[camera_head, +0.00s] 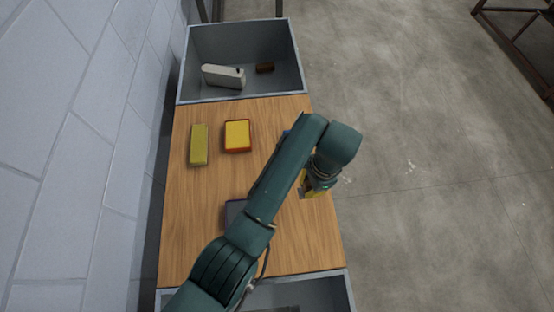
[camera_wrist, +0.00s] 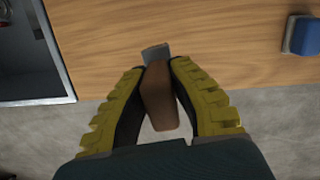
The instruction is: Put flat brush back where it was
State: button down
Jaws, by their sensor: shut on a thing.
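The flat brush (camera_wrist: 158,95), with a brown handle and a grey metal end, is between the yellow-and-black fingers of my gripper (camera_wrist: 157,85) in the wrist view. My gripper is shut on the handle, and the grey end points toward the wooden table (camera_wrist: 160,20). In the head view my gripper (camera_head: 308,190) is over the right part of the table, close to its right edge. The brush cannot be made out there. In the wrist view floor shows under the handle, and the grey end overlaps the table edge.
A grey bin (camera_head: 181,70) at the far end holds a white block (camera_head: 223,77) and a small brown piece (camera_head: 265,68). A yellow-green block (camera_head: 199,145) and a red-edged yellow block (camera_head: 237,136) lie on the table. My arm partly hides a dark item (camera_head: 234,212). A blue item (camera_wrist: 302,35) shows at right.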

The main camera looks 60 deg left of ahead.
jog(key=s+a+n, duration=0.1)
jog(key=s+a, duration=0.3)
jog(key=a, duration=0.4)
jog(key=s+a+n, duration=0.2)
jog(key=s+a, duration=0.2)
jog(key=a, duration=0.4)
notch_tip(320, 180, down, 10)
jog(key=shift+w+f+b, duration=0.1)
jog(key=shift+f+b, duration=0.05)
jog(key=shift+b, duration=0.65)
jog(key=c, duration=1.1)
grip_release()
jog(key=shift+f, duration=0.1)
jog(key=r, duration=0.4)
jog(key=w+r, duration=0.1)
jog(key=r, duration=0.3)
jog(key=r+p, duration=0.1)
jog(key=r, duration=0.3)
jog(key=shift+w, duration=0.4)
